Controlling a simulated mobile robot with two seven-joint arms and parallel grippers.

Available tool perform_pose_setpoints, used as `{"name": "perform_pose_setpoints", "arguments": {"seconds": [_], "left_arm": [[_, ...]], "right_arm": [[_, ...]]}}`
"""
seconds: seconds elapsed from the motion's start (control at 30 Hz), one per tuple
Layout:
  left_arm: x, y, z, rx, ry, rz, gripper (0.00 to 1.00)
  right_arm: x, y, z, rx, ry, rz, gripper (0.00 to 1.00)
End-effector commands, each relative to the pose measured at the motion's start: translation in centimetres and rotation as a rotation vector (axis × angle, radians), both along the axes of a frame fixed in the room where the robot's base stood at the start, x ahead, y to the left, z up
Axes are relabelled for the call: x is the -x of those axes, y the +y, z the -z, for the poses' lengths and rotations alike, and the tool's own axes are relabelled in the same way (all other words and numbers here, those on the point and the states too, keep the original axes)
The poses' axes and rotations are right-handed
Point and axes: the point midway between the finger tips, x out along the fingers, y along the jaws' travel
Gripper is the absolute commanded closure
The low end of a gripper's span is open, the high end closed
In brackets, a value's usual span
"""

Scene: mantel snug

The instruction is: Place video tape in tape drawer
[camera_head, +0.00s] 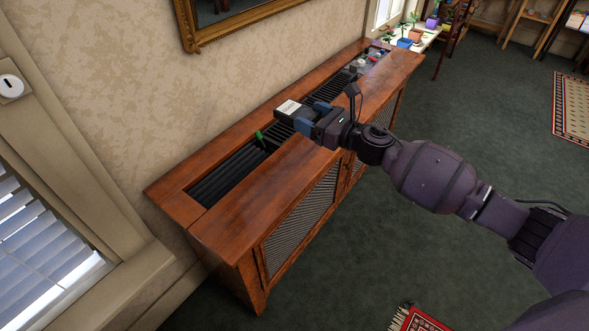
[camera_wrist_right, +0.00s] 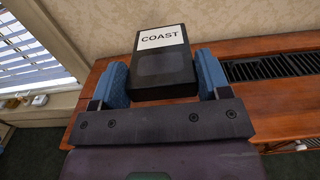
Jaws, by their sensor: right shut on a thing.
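The video tape (camera_head: 289,107) is a black cassette with a white label. My right gripper (camera_head: 296,119) is shut on it and holds it above the top of a wooden cabinet (camera_head: 243,227). In the right wrist view the tape (camera_wrist_right: 163,70) sits between the two blue finger pads of the gripper (camera_wrist_right: 163,82), and its label reads COAST. I cannot make out an open tape drawer in either view. My left gripper is not in view.
A long recess with black slats (camera_head: 228,175) runs along the cabinet top, with a small green item (camera_head: 259,135) at it. Small objects (camera_head: 366,63) lie at the far end. Potted plants (camera_head: 404,42) stand beyond. Green carpet (camera_head: 470,105) is open to the right.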

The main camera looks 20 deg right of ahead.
Motion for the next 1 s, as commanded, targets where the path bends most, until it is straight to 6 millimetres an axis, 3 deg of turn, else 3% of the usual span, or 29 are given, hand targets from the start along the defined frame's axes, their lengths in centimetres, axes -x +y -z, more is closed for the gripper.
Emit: {"name": "perform_pose_setpoints", "arguments": {"seconds": [0.2,0.5,0.63,0.87,1.0], "left_arm": [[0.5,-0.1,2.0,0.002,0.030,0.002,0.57],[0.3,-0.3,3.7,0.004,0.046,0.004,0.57],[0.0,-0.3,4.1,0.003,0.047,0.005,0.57],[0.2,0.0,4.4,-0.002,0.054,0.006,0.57],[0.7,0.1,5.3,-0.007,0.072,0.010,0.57]], "right_arm": [[0.1,0.0,5.3,-0.005,0.016,0.001,0.56],[0.1,0.1,11.6,-0.004,0.014,0.001,0.56],[0.1,0.1,13.4,-0.003,0.010,0.001,0.56],[0.0,0.0,14.5,-0.002,0.004,0.001,0.56],[0.1,0.1,17.0,-0.004,0.011,0.001,0.56]]}}
